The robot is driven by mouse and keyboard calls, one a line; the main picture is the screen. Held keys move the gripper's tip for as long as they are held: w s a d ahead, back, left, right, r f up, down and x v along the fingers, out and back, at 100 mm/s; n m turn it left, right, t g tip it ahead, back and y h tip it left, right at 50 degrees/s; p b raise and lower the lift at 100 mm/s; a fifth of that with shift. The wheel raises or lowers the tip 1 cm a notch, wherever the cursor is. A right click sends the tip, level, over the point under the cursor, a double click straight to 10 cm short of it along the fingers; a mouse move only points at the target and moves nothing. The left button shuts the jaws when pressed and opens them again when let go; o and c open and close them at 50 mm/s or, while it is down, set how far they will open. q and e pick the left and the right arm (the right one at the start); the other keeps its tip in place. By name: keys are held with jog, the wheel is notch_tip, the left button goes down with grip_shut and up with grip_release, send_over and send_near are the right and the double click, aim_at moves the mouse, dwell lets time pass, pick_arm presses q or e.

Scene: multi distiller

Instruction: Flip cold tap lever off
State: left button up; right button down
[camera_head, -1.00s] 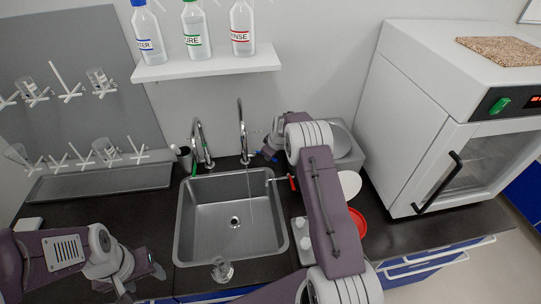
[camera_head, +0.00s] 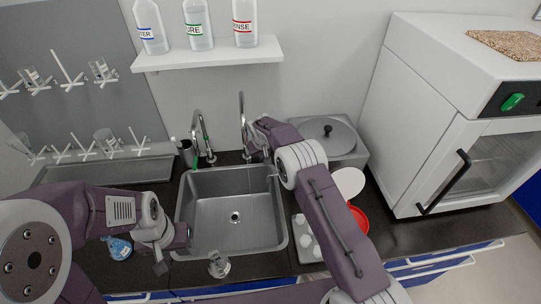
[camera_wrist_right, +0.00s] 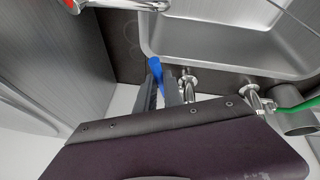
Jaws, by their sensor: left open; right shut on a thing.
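The tall right-hand tap (camera_head: 242,115) stands behind the steel sink (camera_head: 198,215). My right gripper (camera_head: 252,150) is beside its base in the head view, where the arm hides the lever. In the right wrist view, the blue lever (camera_wrist_right: 155,67) shows at the fingertips of my right gripper (camera_wrist_right: 160,86), whose jaws are closed on it. The tap's base (camera_wrist_right: 188,84) is just right of the fingers. My left gripper (camera_head: 178,245) is open at the sink's front left edge; its fingers are partly hidden by the arm.
A second tap (camera_head: 202,135) stands to the left. A clear flask (camera_head: 219,266) is on the front counter close to my left gripper. A blue item (camera_head: 118,248) lies left of it.

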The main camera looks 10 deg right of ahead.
jog(key=c, duration=1.5)
grip_release()
jog(key=shift+r, duration=0.15)
jog(key=shift+s+r+b, duration=0.2)
jog(key=shift+r+b, duration=0.15)
jog(key=s+a+b, duration=0.1)
jog(key=s, duration=0.3)
jog(key=s+r+b, duration=0.1)
jog(key=s+b, duration=0.1)
jog(key=s, duration=0.2)
jog(key=s+a+b, duration=0.1)
jog(key=s+b, duration=0.1)
jog(key=s, duration=0.2)
jog(key=shift+s+a+r, duration=0.3)
jog(key=shift+s+r, duration=0.1)
